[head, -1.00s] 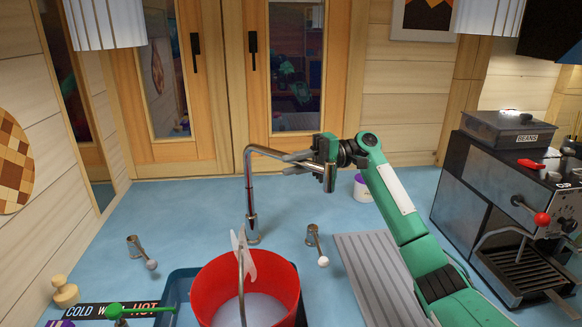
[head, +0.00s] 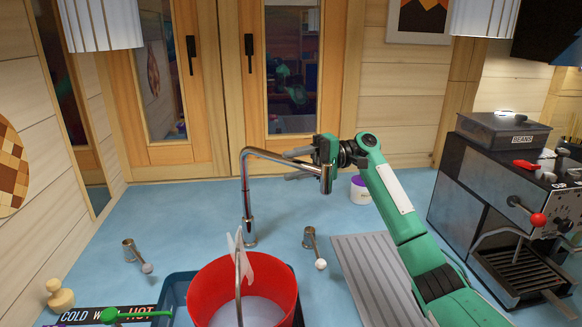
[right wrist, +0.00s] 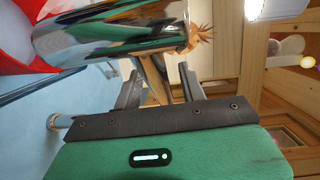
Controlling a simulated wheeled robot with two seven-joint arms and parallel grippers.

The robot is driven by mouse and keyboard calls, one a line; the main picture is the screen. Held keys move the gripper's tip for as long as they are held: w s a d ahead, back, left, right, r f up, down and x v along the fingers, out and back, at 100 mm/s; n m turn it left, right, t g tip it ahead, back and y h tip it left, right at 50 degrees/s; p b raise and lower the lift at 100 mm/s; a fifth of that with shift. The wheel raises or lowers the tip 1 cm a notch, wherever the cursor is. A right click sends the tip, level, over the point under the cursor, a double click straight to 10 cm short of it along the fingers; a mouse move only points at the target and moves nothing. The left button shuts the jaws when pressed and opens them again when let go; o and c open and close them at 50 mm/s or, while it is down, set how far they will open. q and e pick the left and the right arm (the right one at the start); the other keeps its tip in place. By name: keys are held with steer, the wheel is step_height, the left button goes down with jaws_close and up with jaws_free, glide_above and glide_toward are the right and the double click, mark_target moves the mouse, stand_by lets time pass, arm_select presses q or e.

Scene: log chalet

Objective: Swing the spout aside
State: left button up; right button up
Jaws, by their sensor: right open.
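The chrome tap stands behind the sink, and its spout (head: 268,156) reaches right, ending in a downturned nozzle (head: 326,180). My right gripper (head: 287,165) is at the spout's outer part, with its fingers pointing left behind it. One finger shows above the spout and one below. In the right wrist view the shiny spout (right wrist: 105,42) crosses just beyond the tips of the open, parted fingers (right wrist: 158,80). I cannot tell whether they touch it. My left gripper is not in view.
Two small tap levers (head: 309,238) (head: 130,250) flank the tap. A ribbed drainer (head: 370,275) and a coffee machine (head: 475,205) are at right. Windows stand behind.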

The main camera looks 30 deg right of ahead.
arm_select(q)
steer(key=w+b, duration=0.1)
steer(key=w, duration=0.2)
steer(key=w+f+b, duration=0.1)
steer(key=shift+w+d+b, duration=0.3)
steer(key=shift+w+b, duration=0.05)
arm_select(e)
steer(key=s+d, duration=0.1)
steer(key=d, duration=1.1)
steer(key=shift+d+r, duration=0.15)
steer(key=shift+d, duration=0.2)
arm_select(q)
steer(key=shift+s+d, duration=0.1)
